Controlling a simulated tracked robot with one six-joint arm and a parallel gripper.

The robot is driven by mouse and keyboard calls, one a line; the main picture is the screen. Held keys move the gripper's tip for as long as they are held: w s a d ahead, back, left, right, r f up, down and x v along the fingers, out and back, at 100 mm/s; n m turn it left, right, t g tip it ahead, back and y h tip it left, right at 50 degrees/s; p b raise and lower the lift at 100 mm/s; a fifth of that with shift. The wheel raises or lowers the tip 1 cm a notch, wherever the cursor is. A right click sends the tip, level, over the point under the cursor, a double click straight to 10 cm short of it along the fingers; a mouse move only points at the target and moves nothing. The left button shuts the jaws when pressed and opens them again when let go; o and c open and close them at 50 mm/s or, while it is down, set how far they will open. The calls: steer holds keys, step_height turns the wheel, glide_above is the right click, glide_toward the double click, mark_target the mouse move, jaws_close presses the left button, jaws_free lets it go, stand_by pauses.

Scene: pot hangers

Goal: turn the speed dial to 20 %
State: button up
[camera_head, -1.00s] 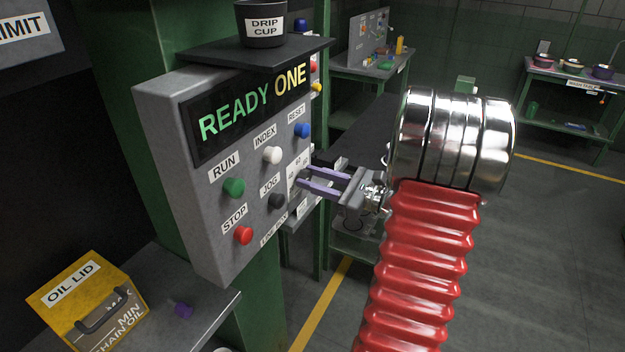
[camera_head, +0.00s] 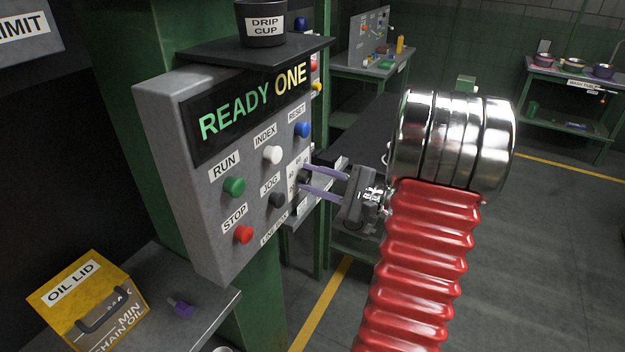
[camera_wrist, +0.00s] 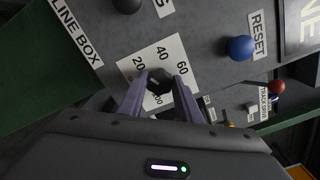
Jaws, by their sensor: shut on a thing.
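The speed dial is a small black knob (camera_wrist: 159,80) on a white scale plate (camera_wrist: 165,48) marked 20, 40, 60 and more, in the wrist view. In the head view the dial (camera_head: 304,176) sits at the right edge of the grey control box (camera_head: 160,130), partly behind my fingers. My gripper (camera_wrist: 160,78) has its two purple fingers shut on the dial, one on each side. It also shows in the head view (camera_head: 304,179), reaching in from the right. Part of the scale is hidden by the fingers, and I cannot read the dial's pointer.
Close to the dial are the black JOG button (camera_head: 277,200), white INDEX button (camera_head: 271,155) and blue RESET button (camera_head: 302,130). Green RUN (camera_head: 234,187) and red STOP (camera_head: 243,235) are farther left. A drip cup (camera_head: 262,27) stands on top. Open floor lies right.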

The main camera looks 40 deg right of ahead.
steer(key=shift+a+f+n, duration=0.15)
steer(key=shift+n, duration=0.25)
steer(key=o, duration=1)
steer(key=shift+o, duration=0.2)
steer(key=v, duration=1.4)
steer(key=shift+w, duration=0.1)
